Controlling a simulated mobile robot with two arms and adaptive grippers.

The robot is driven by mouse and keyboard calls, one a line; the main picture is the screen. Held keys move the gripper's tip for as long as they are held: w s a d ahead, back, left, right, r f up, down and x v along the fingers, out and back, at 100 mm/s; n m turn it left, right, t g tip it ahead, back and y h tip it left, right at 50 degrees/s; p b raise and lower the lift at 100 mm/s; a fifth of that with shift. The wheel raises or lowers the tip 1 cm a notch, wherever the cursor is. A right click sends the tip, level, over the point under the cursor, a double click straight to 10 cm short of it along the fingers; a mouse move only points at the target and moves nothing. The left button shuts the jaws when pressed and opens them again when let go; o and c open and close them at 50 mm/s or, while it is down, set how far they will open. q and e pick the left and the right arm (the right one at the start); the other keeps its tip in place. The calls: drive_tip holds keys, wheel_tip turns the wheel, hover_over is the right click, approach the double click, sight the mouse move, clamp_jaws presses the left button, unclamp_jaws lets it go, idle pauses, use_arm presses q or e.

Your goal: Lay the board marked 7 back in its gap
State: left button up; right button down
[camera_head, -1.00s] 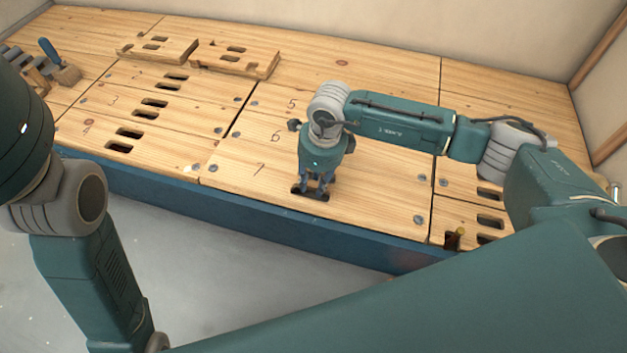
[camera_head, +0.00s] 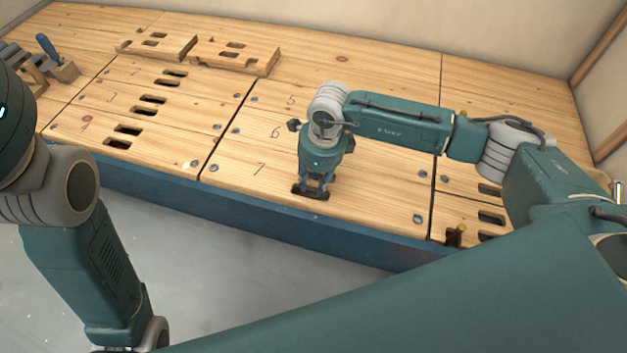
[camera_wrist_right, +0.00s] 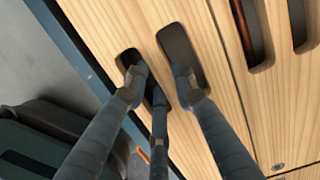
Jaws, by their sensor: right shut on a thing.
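The board marked 7 (camera_head: 235,170) lies along the front edge of the deck, in front of the board marked 6. It looks about level with its neighbours; I cannot tell whether it is fully seated. My right gripper (camera_head: 311,191) stands over its middle, pointing down, and is shut on it. In the right wrist view its fingers (camera_wrist_right: 158,85) reach into the board's two slots, and the wood (camera_wrist_right: 195,25) around them is plain. The fingertips are partly hidden in the slots. My left arm shows at the left edge; its gripper is out of view.
Two loose boards (camera_head: 237,58) lie at the back left, on top of the deck. A blue-handled brush (camera_head: 62,68) stands at the far left. Slotted boards (camera_head: 125,137) fill the left section. A small brown item (camera_head: 455,235) is at the front right.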

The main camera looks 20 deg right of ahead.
drive_tip(key=shift+r, duration=0.1)
idle(0.3)
drive_tip(key=shift+f, duration=0.2)
drive_tip(key=c, duration=1.3)
unclamp_jaws()
drive_tip(key=shift+c, duration=0.2)
drive_tip(key=shift+f, duration=0.15)
wheel_tip(320, 180, up, 12)
drive_tip(key=d, duration=0.1)
drive_tip(key=shift+s, duration=0.4)
